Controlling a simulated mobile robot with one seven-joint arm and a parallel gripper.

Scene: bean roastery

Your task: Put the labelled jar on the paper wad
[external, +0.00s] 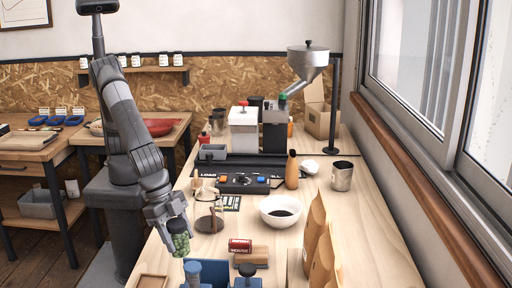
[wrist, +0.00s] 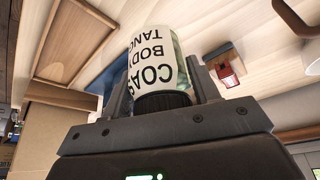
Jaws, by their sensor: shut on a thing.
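The labelled jar (wrist: 160,62) is held between the fingers of my gripper (wrist: 163,88), with dark text on its white label and a dark lid toward the palm. In the external view the jar (external: 179,243) shows as a green, grainy body below my gripper (external: 171,222), at the left front edge of the bench. The paper wad (external: 308,167) looks like a small white crumpled lump further back on the bench, right of the brown bottle. It is apart from the jar. I cannot make it out in the wrist view.
A white bowl (external: 280,212), a brown bottle (external: 292,170) and a metal cup (external: 342,176) stand near the wad. A glass brewer (external: 210,215), a red tin (external: 240,246) and a blue holder (external: 206,272) are nearer the jar. Paper bags (external: 318,250) line the right.

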